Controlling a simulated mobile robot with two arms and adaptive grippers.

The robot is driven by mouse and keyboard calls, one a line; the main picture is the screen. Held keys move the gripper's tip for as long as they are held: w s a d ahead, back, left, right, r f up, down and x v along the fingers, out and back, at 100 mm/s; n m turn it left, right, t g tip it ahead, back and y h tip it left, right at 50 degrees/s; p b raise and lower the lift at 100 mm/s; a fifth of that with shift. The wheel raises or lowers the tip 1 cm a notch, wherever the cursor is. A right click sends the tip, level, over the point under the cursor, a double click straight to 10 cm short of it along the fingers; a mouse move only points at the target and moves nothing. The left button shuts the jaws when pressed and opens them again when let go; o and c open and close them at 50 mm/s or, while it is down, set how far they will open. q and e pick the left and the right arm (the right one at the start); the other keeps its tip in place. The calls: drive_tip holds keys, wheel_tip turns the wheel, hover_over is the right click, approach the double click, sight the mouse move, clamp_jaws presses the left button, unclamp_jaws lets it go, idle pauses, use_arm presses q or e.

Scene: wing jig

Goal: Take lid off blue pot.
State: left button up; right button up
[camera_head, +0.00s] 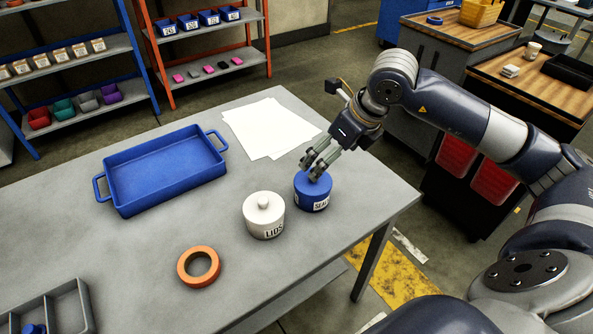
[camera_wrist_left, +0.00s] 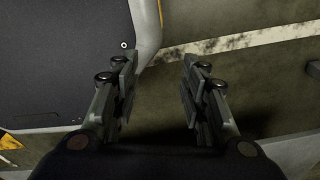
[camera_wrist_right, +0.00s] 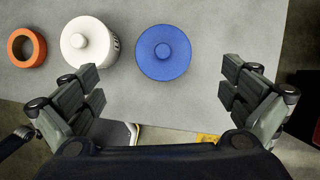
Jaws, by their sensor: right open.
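The blue pot (camera_head: 312,193) stands upright on the grey table with its lid on and a label on its side. My right gripper (camera_head: 316,166) is at the pot's top in the head view and partly hides the lid. In the right wrist view the blue lid with its round knob (camera_wrist_right: 162,51) lies ahead of the open, empty right fingers (camera_wrist_right: 162,86). I cannot tell whether a finger touches it. My left gripper (camera_wrist_left: 158,75) is open and empty in the left wrist view, over the floor beside a dark panel. It is not in the head view.
A white lidded pot (camera_head: 264,214) stands close left of the blue pot. An orange tape roll (camera_head: 198,267), a blue tray (camera_head: 165,172) and white paper sheets (camera_head: 268,128) lie on the table (camera_head: 330,240). A grey divided tray (camera_head: 45,310) sits front left.

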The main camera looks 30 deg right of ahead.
sight(321, 186)
drive_tip(key=x, duration=0.4)
drive_tip(key=shift+s+d+f, duration=0.15)
drive_tip(key=shift+d+f, duration=0.15)
drive_tip(key=shift+f, duration=0.1)
drive_tip(key=shift+w+a+f+p, duration=0.1)
drive_tip(key=shift+w+f+p, duration=0.1)
drive_tip(key=shift+p, duration=0.15)
drive_tip(key=x, duration=0.2)
drive_tip(key=p+x, duration=0.1)
drive_tip(key=x, duration=0.2)
drive_tip(key=shift+w+r, duration=0.15)
drive_tip(key=shift+w, duration=0.2)
drive_tip(key=shift+c, duration=0.6)
use_arm(q)
drive_tip(key=s+r, duration=0.2)
drive_tip(key=s, duration=0.1)
drive_tip(key=shift+d, duration=0.1)
use_arm(e)
drive_tip(key=c, duration=0.8)
